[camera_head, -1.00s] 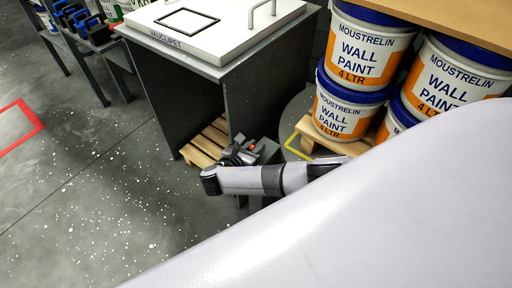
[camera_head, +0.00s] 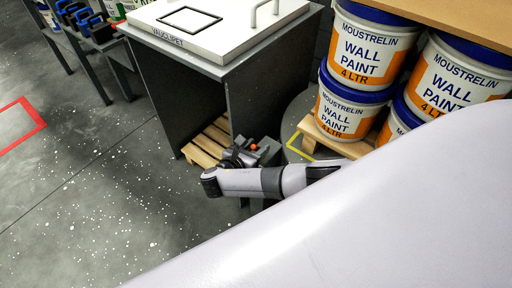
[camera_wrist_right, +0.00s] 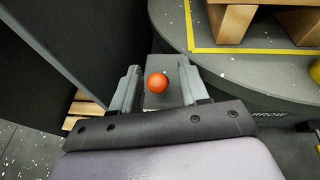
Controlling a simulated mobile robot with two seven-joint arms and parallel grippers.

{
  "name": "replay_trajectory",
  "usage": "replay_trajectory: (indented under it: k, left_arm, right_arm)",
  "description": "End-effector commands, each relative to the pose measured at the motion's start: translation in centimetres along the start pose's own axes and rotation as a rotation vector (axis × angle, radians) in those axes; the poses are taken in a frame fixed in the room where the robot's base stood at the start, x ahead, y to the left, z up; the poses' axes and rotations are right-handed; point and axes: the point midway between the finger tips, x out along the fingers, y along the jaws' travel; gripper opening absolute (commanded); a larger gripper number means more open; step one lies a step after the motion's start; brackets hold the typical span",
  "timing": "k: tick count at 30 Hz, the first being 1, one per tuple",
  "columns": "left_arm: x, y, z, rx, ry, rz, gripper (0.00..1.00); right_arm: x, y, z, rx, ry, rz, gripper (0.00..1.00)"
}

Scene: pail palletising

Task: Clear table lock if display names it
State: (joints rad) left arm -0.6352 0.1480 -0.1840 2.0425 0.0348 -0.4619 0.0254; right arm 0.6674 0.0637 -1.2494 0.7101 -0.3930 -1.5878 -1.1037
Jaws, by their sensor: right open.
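An orange ball-shaped button (camera_wrist_right: 157,83) sits on a grey box or post (camera_wrist_right: 163,98) beside the round table. In the right wrist view it shows between the two fingers of my open right gripper (camera_wrist_right: 158,78). I cannot tell how far above it the fingers are. In the head view the orange button (camera_head: 254,147) peeks out just past the dark right gripper (camera_head: 238,155). The round grey table (camera_wrist_right: 175,25) carries a yellow outline and a wooden pallet; partly hidden lettering is on its rim. No display is readable in view. My left gripper is out of view.
A dark cabinet (camera_head: 180,100) with a white hatch top (camera_head: 200,35) stands left of the button, a wooden pallet (camera_head: 212,140) beneath it. Stacked wall paint pails (camera_head: 345,108) stand on a pallet at right. Speckled floor (camera_head: 110,200) is free at left.

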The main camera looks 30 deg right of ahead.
Motion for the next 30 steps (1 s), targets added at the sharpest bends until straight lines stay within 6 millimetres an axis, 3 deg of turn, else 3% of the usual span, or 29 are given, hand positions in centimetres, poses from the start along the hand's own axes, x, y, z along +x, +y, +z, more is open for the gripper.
replay_trajectory:
  k: [13, 30]
  left_arm:
    - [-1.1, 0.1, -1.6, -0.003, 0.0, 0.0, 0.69]
    - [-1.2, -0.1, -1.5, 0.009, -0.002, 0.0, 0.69]
  right_arm:
    - [-6.4, 0.0, 0.0, -0.002, 0.002, 0.001, 0.44]
    - [-7.0, 0.0, -0.1, -0.001, 0.001, 0.001, 0.44]
